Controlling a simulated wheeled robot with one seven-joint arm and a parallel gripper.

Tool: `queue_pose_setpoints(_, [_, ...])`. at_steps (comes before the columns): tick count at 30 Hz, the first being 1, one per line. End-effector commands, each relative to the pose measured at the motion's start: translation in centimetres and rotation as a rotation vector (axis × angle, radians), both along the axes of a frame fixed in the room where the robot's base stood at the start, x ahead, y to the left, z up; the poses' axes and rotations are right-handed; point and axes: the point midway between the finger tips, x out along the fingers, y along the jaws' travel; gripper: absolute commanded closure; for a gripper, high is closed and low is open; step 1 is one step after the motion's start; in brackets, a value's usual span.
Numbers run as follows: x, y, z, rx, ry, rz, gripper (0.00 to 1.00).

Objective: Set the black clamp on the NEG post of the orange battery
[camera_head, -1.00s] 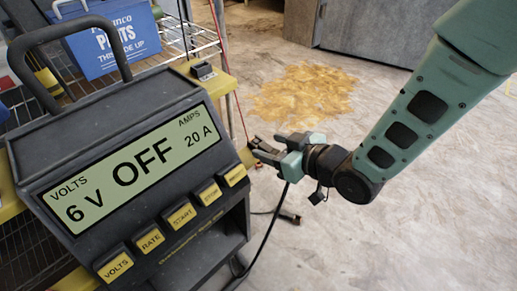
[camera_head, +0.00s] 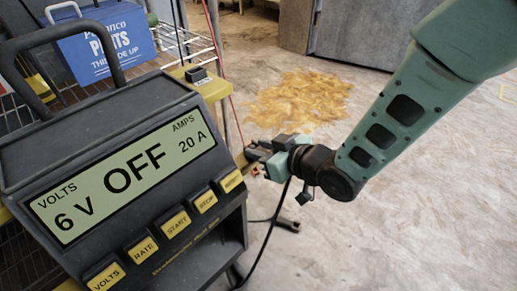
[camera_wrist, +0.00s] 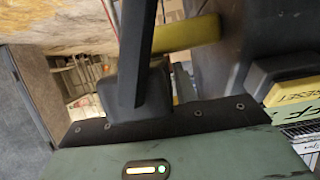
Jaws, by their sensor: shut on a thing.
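My gripper (camera_head: 259,158) is at mid picture in the head view, just right of the charger's corner. It is shut on a small dark thing, seemingly the black clamp, mostly hidden between the jaws. A black cable (camera_head: 268,232) hangs below the gripper and runs down behind the charger. In the wrist view a dark bar (camera_wrist: 138,45) crosses the upper middle; I cannot tell whether it is a finger or part of the clamp. The orange battery and its NEG post cannot be made out in either view.
The charger (camera_head: 120,150) fills the left, its screen reading 6 V, OFF, 20 A. Behind it, a blue parts box (camera_head: 100,45) stands on a wire shelf with a yellow edge (camera_head: 213,88). A red cable (camera_head: 214,35) hangs there. A small dark thing (camera_head: 288,224) lies on open floor.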

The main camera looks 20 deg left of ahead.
Motion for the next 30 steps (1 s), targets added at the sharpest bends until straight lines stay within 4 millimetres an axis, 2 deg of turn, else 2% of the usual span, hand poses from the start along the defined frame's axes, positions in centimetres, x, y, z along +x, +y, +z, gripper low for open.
queue_pose_setpoints(9, [0.1, 0.1, 6.3, 0.004, -0.004, 0.000, 0.99])
queue_pose_setpoints(13, [0.1, 0.0, 8.4, 0.003, -0.003, -0.001, 0.99])
queue_pose_setpoints(18, [0.0, 0.0, 9.9, 0.002, -0.002, 0.000, 0.99])
queue_pose_setpoints(30, [0.0, 0.0, 11.5, 0.001, -0.002, 0.000, 0.99])
